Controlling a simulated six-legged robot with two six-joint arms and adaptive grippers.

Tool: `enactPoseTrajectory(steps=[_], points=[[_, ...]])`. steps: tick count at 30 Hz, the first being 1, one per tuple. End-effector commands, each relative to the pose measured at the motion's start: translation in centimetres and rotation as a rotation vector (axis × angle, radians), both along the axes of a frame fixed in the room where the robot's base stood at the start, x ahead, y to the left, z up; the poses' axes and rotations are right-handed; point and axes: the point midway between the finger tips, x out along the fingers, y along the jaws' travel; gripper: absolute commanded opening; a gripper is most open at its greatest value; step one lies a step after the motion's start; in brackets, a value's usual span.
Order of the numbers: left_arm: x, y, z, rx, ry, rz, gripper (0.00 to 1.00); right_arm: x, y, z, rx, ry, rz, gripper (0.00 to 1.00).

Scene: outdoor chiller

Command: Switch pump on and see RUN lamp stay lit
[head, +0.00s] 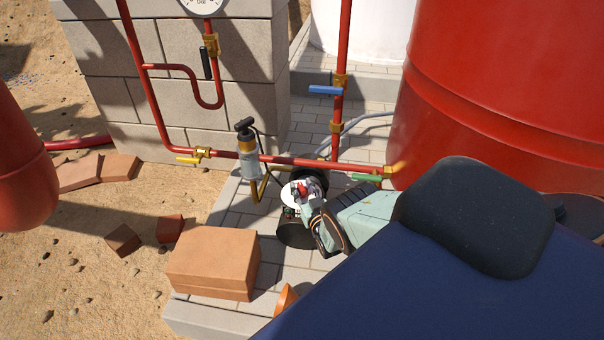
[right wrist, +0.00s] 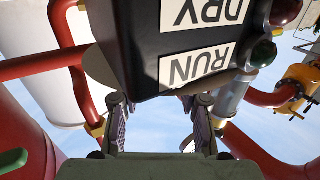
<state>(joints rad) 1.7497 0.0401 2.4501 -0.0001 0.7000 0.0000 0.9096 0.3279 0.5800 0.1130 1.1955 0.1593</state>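The black control box (right wrist: 150,55) of the pump fills the upper middle of the right wrist view, upside down. It bears white labels reading DRY (right wrist: 205,12) and RUN (right wrist: 197,66). A green lamp (right wrist: 262,53) is beside RUN and a red lamp (right wrist: 285,12) beside DRY; both look dark, with no clear glow. My right gripper (right wrist: 160,100) is open and empty, its fingers apart just below the box. In the head view the pump (head: 296,234) is partly hidden by my right arm. My left gripper is out of view.
Red pipes (head: 290,162) with yellow, blue and green valve handles run close behind the pump. A large red tank (head: 500,90) stands at the right. A grey block wall (head: 190,70) is behind.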

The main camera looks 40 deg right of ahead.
Motion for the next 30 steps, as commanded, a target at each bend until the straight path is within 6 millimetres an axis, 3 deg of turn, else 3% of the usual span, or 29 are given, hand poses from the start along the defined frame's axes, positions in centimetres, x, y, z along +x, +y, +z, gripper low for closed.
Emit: enactPoseTrajectory(steps=[11, 24, 30], points=[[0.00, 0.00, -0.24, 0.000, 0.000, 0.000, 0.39, 0.52, -0.20, 0.13, 0.000, -0.001, -0.002, 0.38], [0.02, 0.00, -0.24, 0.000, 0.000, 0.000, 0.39, 0.74, -0.37, 0.07, 0.000, 0.000, -0.003, 0.01], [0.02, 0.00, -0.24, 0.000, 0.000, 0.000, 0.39, 0.75, -0.36, 0.09, 0.000, 0.000, -0.003, 0.00]])
